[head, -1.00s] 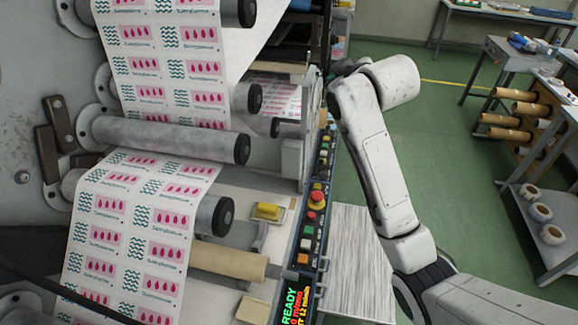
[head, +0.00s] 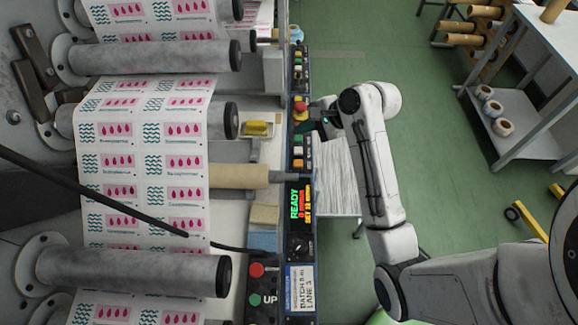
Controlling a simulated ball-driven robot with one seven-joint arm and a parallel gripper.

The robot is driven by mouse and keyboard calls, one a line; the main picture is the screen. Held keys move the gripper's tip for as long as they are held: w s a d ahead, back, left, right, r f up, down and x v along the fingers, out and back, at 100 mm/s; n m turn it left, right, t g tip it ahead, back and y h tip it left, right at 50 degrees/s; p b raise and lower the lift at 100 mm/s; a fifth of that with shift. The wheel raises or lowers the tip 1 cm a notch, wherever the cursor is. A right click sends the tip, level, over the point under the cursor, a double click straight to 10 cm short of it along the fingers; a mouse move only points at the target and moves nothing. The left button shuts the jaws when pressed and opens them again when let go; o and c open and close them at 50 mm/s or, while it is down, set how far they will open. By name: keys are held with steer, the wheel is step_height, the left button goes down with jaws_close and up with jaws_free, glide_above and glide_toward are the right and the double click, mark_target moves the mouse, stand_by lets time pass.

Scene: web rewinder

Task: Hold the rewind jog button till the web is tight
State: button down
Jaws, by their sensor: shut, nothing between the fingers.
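The printed label web (head: 170,165) runs down over several grey rollers at the left of the head view. A long control strip (head: 300,215) with coloured buttons runs down the middle; I cannot read which one is the rewind jog button. Its display (head: 301,203) shows READY in green. A red mushroom button (head: 300,106) stands on the strip, with white, green and orange buttons (head: 298,152) below it. My gripper (head: 312,122) is at the strip's right edge, close beside the red mushroom button. It is small and dark here, and I cannot tell whether it touches anything.
A pendant (head: 263,290) marked UP, with red and green buttons, is at the bottom. A yellow block (head: 258,128) lies on the machine ledge. A shelf cart (head: 530,85) with rolls stands at the right.

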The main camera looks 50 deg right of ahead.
steer(key=shift+s+a+f+m+y, duration=0.15)
steer(key=shift+s+a+f+m, duration=0.1)
steer(key=shift+a+m, duration=0.15)
steer(key=shift+s+a+f+m+y, duration=0.15)
steer(key=shift+s+a+f+m, duration=0.15)
steer(key=shift+a, duration=0.15)
steer(key=shift+w, duration=0.1)
steer(key=b, duration=1)
glide_above(302, 164)
step_height(302, 164, down, 7)
steer(key=shift+r, duration=0.15)
steer(key=shift+w+a+f, duration=0.1)
steer(key=shift+f, duration=0.9)
steer(key=shift+f+p, duration=0.1)
steer(key=shift+p, duration=0.3)
steer(key=shift+f, duration=0.3)
